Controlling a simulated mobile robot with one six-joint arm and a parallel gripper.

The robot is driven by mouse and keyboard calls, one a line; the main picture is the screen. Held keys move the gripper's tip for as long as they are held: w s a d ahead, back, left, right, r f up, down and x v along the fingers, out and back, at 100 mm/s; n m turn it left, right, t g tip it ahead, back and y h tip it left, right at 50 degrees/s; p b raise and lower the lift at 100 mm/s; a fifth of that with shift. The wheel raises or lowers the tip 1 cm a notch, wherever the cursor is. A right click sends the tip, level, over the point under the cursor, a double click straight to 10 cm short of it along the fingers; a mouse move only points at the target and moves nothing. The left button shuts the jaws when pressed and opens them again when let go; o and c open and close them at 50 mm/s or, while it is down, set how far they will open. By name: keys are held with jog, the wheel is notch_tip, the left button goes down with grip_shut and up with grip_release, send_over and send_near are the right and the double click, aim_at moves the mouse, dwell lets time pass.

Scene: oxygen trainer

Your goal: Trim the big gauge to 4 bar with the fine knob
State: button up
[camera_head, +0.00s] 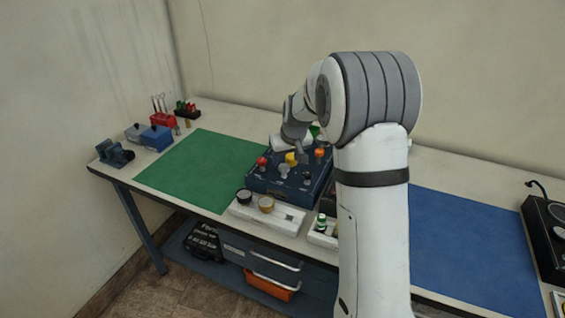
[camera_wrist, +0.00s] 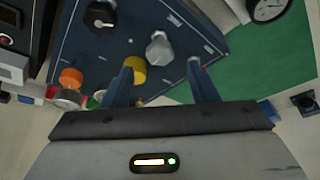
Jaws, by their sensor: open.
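The blue trainer box (camera_head: 258,183) sits on the bench and also fills the upper left of the wrist view (camera_wrist: 205,45). It carries a silver-grey knob (camera_wrist: 160,48), a yellow knob (camera_wrist: 134,67), an orange knob (camera_wrist: 71,78) and a black knob (camera_wrist: 101,14). I cannot tell which is the fine knob. A white-faced, black-rimmed dial (camera_wrist: 269,7) is cut by the top edge; its reading is not legible. My gripper (camera_wrist: 161,68) is open over the box. The silver-grey knob appears between and beyond its fingertips, with no contact visible. My arm hides part of the box in the head view.
A green mat (camera_head: 195,170) lies left of the box and a blue mat (camera_head: 465,250) right. A white tray (camera_head: 288,222) with black and brass round items stands in front. A red holder (camera_head: 163,120) and small blue block (camera_head: 157,138) stand far left. A black device (camera_head: 548,235) is far right.

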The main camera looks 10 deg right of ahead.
aim_at(284, 166)
jog(key=shift+x, duration=2.15)
jog(key=shift+c, duration=0.2)
jog(key=c, duration=0.9)
jog(key=shift+a, duration=0.2)
jog(key=shift+d, duration=0.15)
jog(key=shift+m, duration=0.3)
